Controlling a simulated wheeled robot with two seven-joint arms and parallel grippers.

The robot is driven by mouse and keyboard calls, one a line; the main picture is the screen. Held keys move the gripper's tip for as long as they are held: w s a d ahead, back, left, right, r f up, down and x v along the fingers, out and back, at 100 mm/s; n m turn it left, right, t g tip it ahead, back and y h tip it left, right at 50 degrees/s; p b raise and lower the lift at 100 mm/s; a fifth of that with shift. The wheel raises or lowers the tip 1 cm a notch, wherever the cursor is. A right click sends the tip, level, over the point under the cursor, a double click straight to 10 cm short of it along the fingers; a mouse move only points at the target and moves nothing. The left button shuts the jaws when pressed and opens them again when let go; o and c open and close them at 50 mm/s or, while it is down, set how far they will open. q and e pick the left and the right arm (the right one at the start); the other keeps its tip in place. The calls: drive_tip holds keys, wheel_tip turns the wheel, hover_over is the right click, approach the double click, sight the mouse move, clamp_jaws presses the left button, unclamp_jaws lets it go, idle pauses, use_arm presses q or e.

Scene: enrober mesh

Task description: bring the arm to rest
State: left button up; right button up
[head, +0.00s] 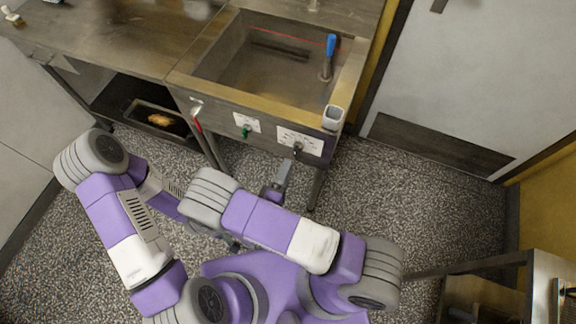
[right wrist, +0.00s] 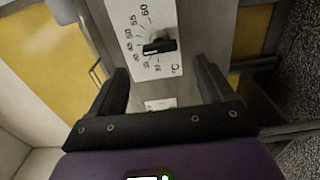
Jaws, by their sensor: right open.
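My right gripper (head: 284,176) is open and empty in front of the steel unit's front panel. In the right wrist view its two black fingers (right wrist: 165,80) stand wide apart, with a white temperature dial plate (right wrist: 148,30) beyond them. The dial's black knob (right wrist: 160,46) shows between and beyond the fingertips, apart from them. In the head view my right arm (head: 265,223) is folded across the front of my body. My left arm (head: 125,225) is bent out at the left; its hand end is largely hidden behind the right arm.
The steel unit has a sunken basin (head: 265,65) with a blue-handled tool (head: 330,47). A tray (head: 150,108) sits on the lower shelf.

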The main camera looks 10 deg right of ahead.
idle(0.5)
wheel_tip(320, 180, down, 12)
drive_tip(key=d+m+g+y, duration=0.2)
drive_tip(key=m+g+y, duration=0.4)
drive_tip(key=m+g, duration=0.15)
drive_tip(key=s+m+g+y, duration=0.6)
drive_tip(key=s+g+y, duration=0.1)
drive_tip(key=s+y, duration=0.1)
drive_tip(key=shift+s, duration=0.9)
drive_tip(key=shift+r, duration=0.1)
